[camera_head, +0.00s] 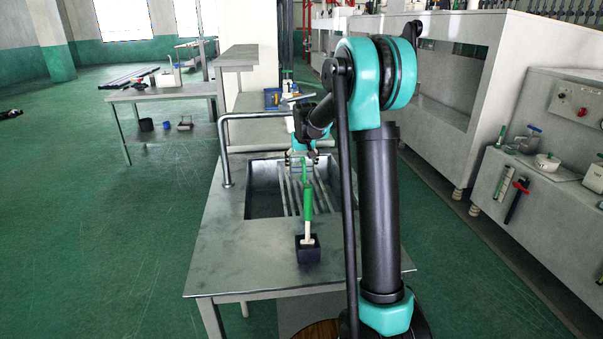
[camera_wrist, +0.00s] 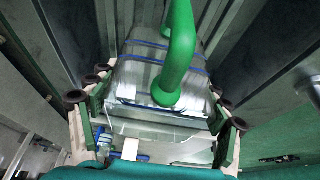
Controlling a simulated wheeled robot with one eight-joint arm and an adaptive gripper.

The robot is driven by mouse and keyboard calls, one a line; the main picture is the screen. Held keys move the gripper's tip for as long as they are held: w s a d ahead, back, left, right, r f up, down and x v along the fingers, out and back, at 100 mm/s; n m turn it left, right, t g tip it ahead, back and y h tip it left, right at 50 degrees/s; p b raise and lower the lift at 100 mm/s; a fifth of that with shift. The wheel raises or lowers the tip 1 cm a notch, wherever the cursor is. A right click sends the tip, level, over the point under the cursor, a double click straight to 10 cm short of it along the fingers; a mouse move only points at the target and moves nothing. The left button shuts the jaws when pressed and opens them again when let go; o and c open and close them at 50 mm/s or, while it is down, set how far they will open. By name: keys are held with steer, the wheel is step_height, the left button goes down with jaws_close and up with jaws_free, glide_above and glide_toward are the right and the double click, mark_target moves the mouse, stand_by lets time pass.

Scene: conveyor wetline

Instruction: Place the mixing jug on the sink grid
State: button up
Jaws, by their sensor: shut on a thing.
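The mixing jug (camera_wrist: 140,72) is a clear, greyish vessel with blue bands and a thick green handle (camera_wrist: 180,50). In the wrist view it sits between the fingers of my gripper (camera_wrist: 155,105), which is shut on it. In the head view my gripper (camera_head: 303,157) is over the sink, and the jug is hard to make out there. The sink grid (camera_head: 293,196) is a set of pale bars across the basin, partly hidden by my arm. Whether the jug touches the bars cannot be told.
A green-handled brush (camera_head: 308,204) stands upright in a dark holder (camera_head: 308,254) at the front of the steel sink table (camera_head: 235,262). A curved tap (camera_head: 226,150) rises at the basin's left. Shelving (camera_head: 245,58) stands behind. The table's left front is clear.

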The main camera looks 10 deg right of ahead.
mark_target(303, 158)
steer(key=shift+f, duration=1.75)
steer(key=shift+f, duration=0.15)
steer(key=o, duration=1.2)
steer(key=v, duration=1.2)
